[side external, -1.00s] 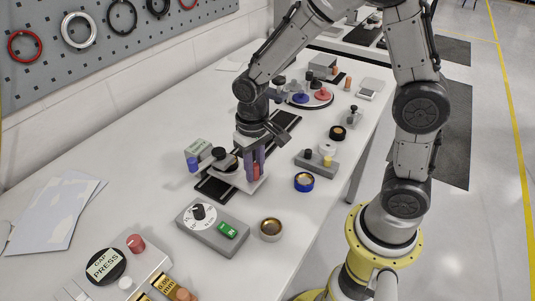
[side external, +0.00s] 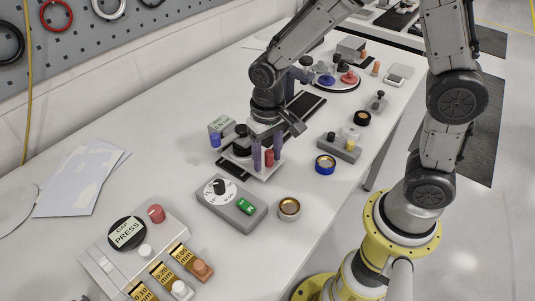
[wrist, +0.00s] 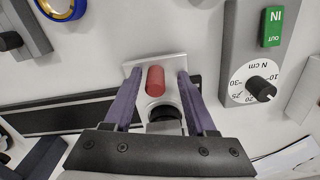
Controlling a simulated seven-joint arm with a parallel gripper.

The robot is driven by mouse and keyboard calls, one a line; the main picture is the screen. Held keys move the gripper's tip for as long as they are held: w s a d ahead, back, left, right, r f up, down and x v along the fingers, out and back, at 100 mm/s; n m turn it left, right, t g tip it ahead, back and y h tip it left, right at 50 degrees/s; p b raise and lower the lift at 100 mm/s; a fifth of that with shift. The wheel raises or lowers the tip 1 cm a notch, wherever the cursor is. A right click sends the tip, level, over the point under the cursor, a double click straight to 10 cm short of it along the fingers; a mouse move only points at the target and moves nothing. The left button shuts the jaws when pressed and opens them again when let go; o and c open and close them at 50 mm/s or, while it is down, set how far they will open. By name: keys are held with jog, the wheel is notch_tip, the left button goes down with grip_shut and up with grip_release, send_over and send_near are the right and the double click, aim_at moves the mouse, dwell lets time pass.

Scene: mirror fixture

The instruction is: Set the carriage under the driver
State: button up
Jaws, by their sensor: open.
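The carriage (side external: 262,174) is a pale plate at the near end of the dark rail (side external: 305,103); in the wrist view its plate (wrist: 178,62) carries a red upright post (wrist: 155,80). A dark round part (wrist: 166,113) shows behind the post. My gripper (side external: 263,160) is low over the carriage with purple fingers. In the wrist view the fingers of my gripper (wrist: 158,80) stand apart on either side of the post, with gaps visible. I cannot pick out the driver for certain; a black part (side external: 240,131) stands beside my gripper.
A grey dial box (side external: 232,205) with a green switch sits close in front of the carriage. A blue ring (side external: 325,164), a brass ring (side external: 289,208) and a grey block (side external: 338,148) lie to the right.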

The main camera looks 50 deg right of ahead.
jog(key=shift+r, duration=0.1)
notch_tip(320, 180, up, 14)
dwell(0.5)
jog(key=s+d+r+t, duration=0.4)
jog(key=s+d+r, duration=0.1)
jog(key=s, duration=0.4)
jog(key=s+d+f+n+t, duration=0.1)
jog(key=s+d+f+n, duration=0.1)
jog(key=s, duration=0.4)
jog(key=shift+s+f+n+t, duration=0.35)
jog(key=shift+f+n, duration=0.15)
jog(key=shift+f, duration=0.35)
